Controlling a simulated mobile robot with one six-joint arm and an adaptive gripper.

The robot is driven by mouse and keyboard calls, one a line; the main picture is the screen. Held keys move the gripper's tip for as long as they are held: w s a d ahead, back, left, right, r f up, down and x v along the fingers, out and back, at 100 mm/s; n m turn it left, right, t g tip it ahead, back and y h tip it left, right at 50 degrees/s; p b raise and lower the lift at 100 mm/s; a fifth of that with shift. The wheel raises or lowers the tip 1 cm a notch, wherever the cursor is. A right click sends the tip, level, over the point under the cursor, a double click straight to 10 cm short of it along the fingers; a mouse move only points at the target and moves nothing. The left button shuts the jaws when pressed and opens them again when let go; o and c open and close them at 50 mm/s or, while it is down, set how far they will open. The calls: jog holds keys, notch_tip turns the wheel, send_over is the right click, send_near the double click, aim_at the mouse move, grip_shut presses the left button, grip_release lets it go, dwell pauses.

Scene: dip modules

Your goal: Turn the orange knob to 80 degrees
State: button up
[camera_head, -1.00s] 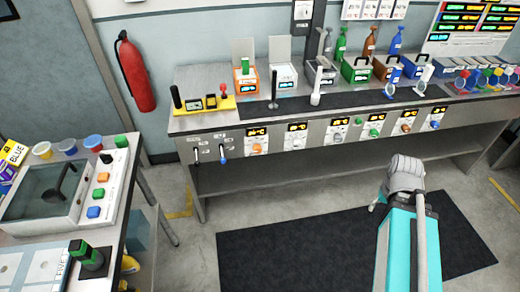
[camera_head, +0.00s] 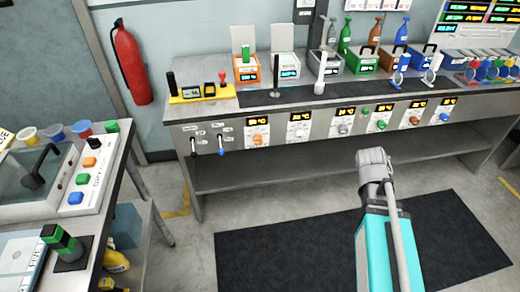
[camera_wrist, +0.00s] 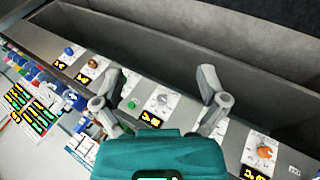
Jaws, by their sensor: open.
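The orange knob (camera_head: 257,139) sits on a white dial plate at the left of the row on the bench's front panel, under a small yellow-lit display (camera_head: 257,122). In the wrist view the orange knob (camera_wrist: 265,152) is at the lower right, outside my fingers and apart from them. My gripper (camera_wrist: 160,82) is open, with its two grey fingers spread and nothing between them. A white-grey knob (camera_wrist: 162,99) shows in the gap beyond. The display's digits are too small to read surely.
A green knob (camera_head: 381,124), a brown knob (camera_head: 414,120) and a blue knob (camera_head: 444,117) continue the row to the right. Two levers hang left of the orange knob. A side table with a button panel (camera_head: 103,178) stands at left. The dark floor mat (camera_head: 290,255) is clear.

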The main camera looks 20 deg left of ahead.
jog(key=w+a+f+n+t+b, duration=0.4)
jog(key=w+a+n+t+b, duration=0.1)
jog(key=w+a+n+b, duration=0.25)
jog(key=n+t+y+b, duration=0.5)
jog(key=n+y+b, duration=0.8)
jog(key=n+b, duration=0.95)
send_near(259, 142)
jog(key=s+d+n+p, duration=0.1)
jog(key=s+n+p, duration=0.1)
jog(key=shift+d+r, duration=0.1)
jog(key=shift+d, duration=0.1)
jog(key=shift+w, duration=0.1)
jog(key=x, duration=1.3)
jog(key=shift+w+a, duration=0.25)
jog(key=shift+a, duration=0.05)
